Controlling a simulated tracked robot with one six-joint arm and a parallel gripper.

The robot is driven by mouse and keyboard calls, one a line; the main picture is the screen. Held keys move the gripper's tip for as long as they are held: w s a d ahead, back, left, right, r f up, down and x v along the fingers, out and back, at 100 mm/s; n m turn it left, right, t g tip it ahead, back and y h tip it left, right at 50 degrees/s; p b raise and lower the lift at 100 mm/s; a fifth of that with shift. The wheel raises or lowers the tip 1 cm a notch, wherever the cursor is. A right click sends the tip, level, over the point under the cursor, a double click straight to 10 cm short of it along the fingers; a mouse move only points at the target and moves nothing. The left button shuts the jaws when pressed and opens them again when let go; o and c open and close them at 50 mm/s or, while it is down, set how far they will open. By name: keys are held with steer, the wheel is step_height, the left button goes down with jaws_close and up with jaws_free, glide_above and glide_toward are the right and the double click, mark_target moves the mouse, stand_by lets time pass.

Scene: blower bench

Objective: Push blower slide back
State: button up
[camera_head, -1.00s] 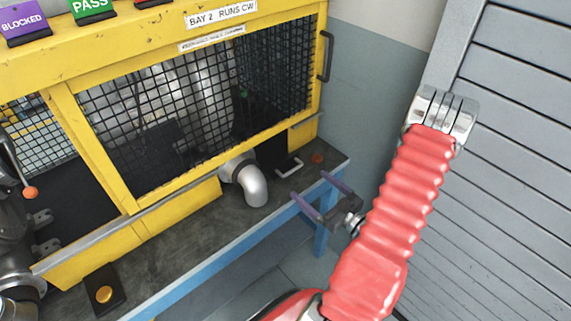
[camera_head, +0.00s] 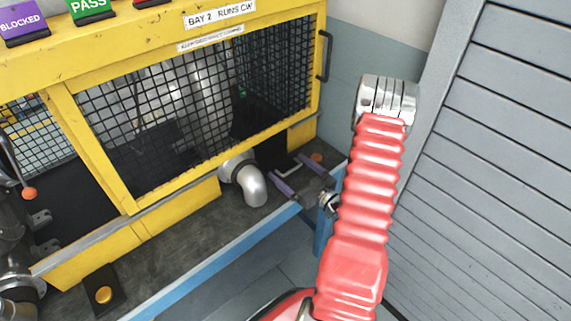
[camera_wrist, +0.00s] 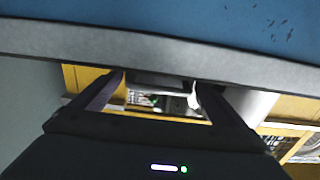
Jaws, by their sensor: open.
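The blower bench (camera_head: 205,258) has a yellow guarded enclosure with black mesh. A pale U-shaped handle (camera_head: 291,169) shows low at the enclosure's right end, beside a silver elbow pipe (camera_head: 252,188). I take it for the slide's handle; the slide body is in the dark opening behind. My gripper (camera_head: 285,165) is open, its purple fingers pointing at the enclosure, one on each side of the handle in the picture. I cannot tell whether they touch it. The wrist view shows both fingers (camera_wrist: 157,82) apart, with a pale piece by the right fingertip.
The bench's blue front edge (camera_head: 215,272) runs below my gripper, and fills the top of the wrist view (camera_wrist: 200,25). A grey slatted shutter (camera_head: 500,150) stands right of my arm.

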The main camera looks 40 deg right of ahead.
mark_target(285, 165)
steer(key=shift+w, duration=1.65)
steer(key=shift+c, duration=0.4)
steer(key=c, duration=1)
steer(key=shift+c, duration=0.2)
